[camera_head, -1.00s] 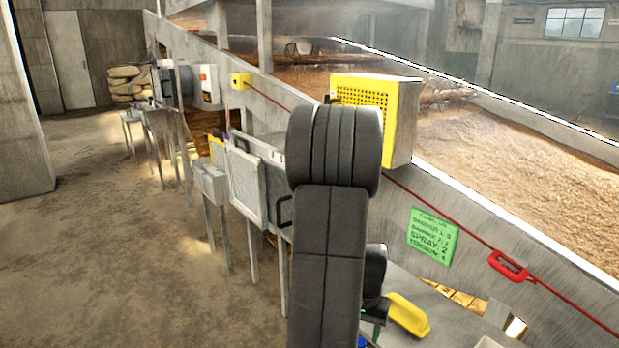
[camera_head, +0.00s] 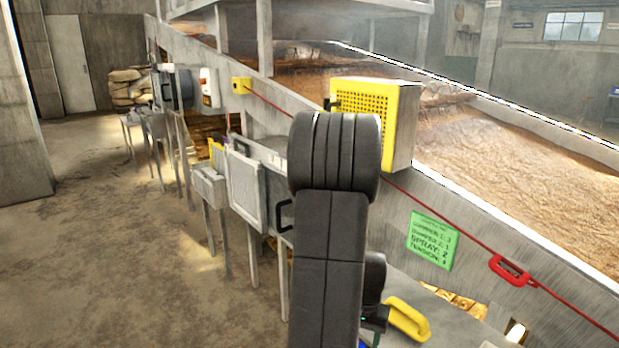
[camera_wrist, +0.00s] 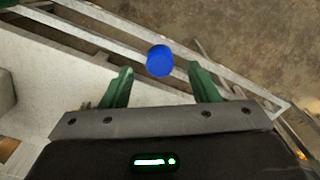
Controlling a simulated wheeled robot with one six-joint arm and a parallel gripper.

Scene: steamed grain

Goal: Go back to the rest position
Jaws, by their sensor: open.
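My gripper (camera_wrist: 162,88) is open in the wrist view, with its two green fingers spread apart. A round blue knob or cap (camera_wrist: 160,60) shows between and just beyond the fingertips, with a visible gap to each finger. I cannot tell its distance below them. A pale metal frame and panel (camera_wrist: 45,55) lie under the gripper. In the head view my dark arm stands in the middle of the picture, and its fingers are hidden behind it or too small to make out.
A concrete trough wall with a red cord crosses the head view. It carries a yellow perforated box (camera_head: 403,125), a green sign (camera_head: 432,240) and a red handle (camera_head: 509,270). A yellow handle (camera_head: 408,318) is close right of my arm.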

